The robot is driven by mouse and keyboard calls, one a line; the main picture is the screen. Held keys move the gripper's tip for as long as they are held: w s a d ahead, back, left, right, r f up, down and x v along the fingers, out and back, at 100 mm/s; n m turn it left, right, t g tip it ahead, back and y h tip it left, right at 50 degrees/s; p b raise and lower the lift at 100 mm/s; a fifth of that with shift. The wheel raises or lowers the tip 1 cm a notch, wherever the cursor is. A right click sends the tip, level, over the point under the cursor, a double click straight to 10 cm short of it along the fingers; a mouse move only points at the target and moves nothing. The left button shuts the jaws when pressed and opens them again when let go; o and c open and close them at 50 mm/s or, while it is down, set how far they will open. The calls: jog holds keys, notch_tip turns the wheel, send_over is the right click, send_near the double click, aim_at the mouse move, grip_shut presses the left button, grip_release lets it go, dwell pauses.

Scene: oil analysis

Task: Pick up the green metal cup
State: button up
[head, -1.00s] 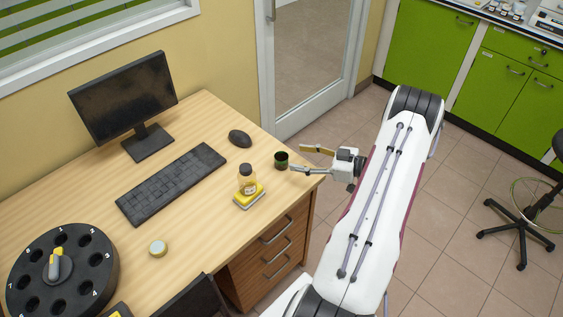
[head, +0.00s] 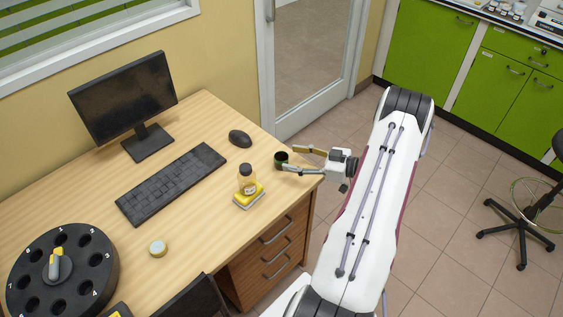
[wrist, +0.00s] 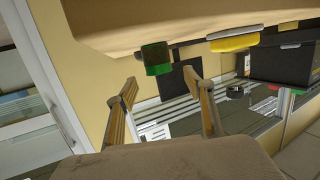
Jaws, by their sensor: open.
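The small dark green cup (head: 280,160) stands near the right end of the wooden desk. It also shows in the wrist view (wrist: 156,57), which is turned over, with the cup hanging from the desk surface at the top. My gripper (head: 288,158) is open at the desk's right end. Its fingertips are at the cup's right side, one on the far side and one on the near side. In the wrist view, the fingertips (wrist: 163,76) point at the cup, which lies ahead towards the left finger. I cannot tell whether they touch.
A brown bottle on a yellow-and-white stand (head: 247,190) is left of the cup. A mouse (head: 240,138), keyboard (head: 172,183) and monitor (head: 124,95) lie farther left. A round lid (head: 158,248) and a black numbered carousel (head: 100,275) are at the near left.

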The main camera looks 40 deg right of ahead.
aim_at(276, 156)
jog(key=shift+w, duration=0.1)
jog(key=shift+x, duration=2.5)
jog(key=shift+f, duration=0.15)
jog(key=c, duration=1.2)
